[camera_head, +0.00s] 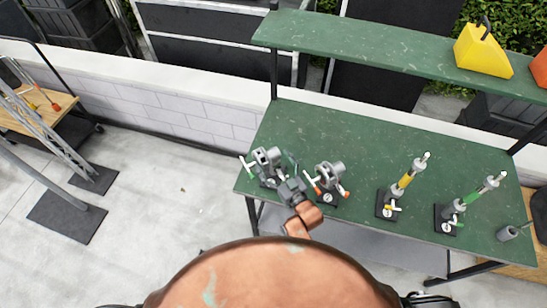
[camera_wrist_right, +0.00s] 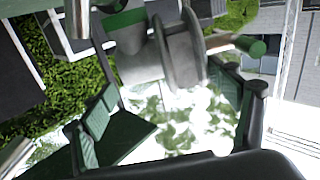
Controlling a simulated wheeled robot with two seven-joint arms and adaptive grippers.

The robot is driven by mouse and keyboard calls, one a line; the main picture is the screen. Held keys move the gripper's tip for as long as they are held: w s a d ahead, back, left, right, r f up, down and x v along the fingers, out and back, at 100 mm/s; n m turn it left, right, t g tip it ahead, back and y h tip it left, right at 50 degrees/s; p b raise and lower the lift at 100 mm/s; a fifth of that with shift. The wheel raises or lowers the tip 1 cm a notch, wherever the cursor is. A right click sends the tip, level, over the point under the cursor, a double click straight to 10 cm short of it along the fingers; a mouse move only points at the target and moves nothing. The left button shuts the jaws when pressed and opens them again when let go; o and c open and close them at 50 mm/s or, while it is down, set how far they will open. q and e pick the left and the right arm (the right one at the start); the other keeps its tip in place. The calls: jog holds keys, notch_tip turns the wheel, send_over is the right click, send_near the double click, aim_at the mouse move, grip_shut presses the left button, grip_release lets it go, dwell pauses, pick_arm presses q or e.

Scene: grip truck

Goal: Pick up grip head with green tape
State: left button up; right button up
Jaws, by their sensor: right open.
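The grip head with green tape (camera_head: 264,158) is a grey metal clamp with green marks, at the left end of the green table. My right gripper (camera_head: 282,170) is just to its right, partly covering it. In the right wrist view the grip head (camera_wrist_right: 180,55) fills the upper middle, with a green band and a green-tipped handle. My right gripper (camera_wrist_right: 168,110) is open there, its fingers spread to either side below the head. I cannot tell whether they touch it. My left gripper is not in view.
A second grip head with orange-red handles (camera_head: 329,175) stands close right of my right gripper. Stands with yellow tape (camera_head: 402,186) and green tape (camera_head: 472,198) are farther right on the green table (camera_head: 330,125). A shelf (camera_head: 370,45) overhangs the back.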

jog(key=shift+w+a, duration=0.2)
jog(key=shift+w, duration=0.15)
jog(key=shift+c, duration=0.3)
jog(key=shift+s+d+f, duration=0.1)
jog(key=shift+f, duration=0.05)
jog(key=c, duration=1.6)
jog(key=shift+c, duration=0.2)
